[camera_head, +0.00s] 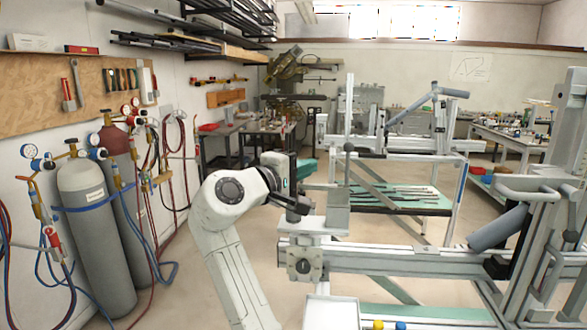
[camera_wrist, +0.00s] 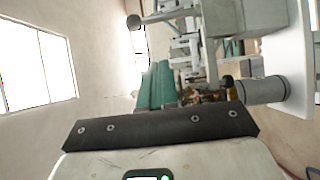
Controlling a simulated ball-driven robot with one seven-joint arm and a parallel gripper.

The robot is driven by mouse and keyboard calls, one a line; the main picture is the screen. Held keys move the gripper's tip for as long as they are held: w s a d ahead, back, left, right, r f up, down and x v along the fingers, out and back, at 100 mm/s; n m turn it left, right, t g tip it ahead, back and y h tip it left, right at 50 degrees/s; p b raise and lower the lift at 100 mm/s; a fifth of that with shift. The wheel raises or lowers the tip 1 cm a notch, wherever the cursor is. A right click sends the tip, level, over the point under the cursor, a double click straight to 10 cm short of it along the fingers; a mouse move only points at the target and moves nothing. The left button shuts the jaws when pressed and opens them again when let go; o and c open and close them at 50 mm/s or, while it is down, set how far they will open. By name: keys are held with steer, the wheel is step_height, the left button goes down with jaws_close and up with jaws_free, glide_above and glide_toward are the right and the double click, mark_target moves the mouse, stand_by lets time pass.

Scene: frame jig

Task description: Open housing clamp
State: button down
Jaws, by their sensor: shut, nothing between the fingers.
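The housing clamp appears to be the grey metal block (camera_head: 336,200) on the near frame jig, with an upright thin lever ending in a black ball knob (camera_head: 348,147). The knob also shows at the top of the wrist view (camera_wrist: 133,22), which is turned on its side. My gripper (camera_head: 299,204) is shut and empty, just left of the clamp block and lower than the knob. It looks apart from the lever. The gripper's fingertips are hard to make out, and the clamp's jaw is not clear in either view.
The jig's grey beam (camera_head: 400,262) runs right from the clamp to a tall post (camera_head: 545,190). A second frame jig (camera_head: 400,145) stands behind. Grey gas cylinders (camera_head: 88,225) with hoses stand at the left wall. A pale tray (camera_head: 331,312) lies in front.

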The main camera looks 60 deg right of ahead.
mark_target(347, 165)
steer(key=s+d+p, duration=0.1)
steer(key=s+d, duration=0.3)
steer(key=d, duration=0.1)
steer(key=shift+d, duration=0.2)
steer(key=shift+p, duration=0.3)
steer(key=shift+s+d+m, duration=0.1)
steer(key=shift+s+m, duration=0.1)
steer(key=shift+m, duration=0.2)
